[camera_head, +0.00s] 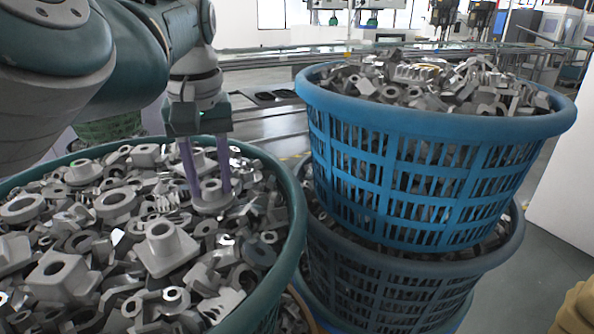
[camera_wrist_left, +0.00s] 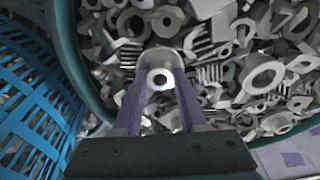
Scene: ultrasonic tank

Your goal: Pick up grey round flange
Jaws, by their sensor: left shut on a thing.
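The grey round flange (camera_head: 212,203) has a wide base and a raised hub with a hole. It is at the right side of the green basket (camera_head: 290,190), at the top of the pile of grey metal parts. My left gripper (camera_head: 210,190) points down, with its two purple fingers on either side of the flange, shut on it. In the left wrist view the flange (camera_wrist_left: 160,78) sits between the fingertips (camera_wrist_left: 158,90), its hole facing the camera. Whether it still touches the parts under it I cannot tell. My right gripper is not in view.
A blue basket (camera_head: 430,125) full of metal parts stands to the right, stacked on a darker basket (camera_head: 400,268). Its rim is higher than the green basket's rim. Loose parts (camera_head: 163,245) crowd around the flange. A conveyor or bench line runs behind.

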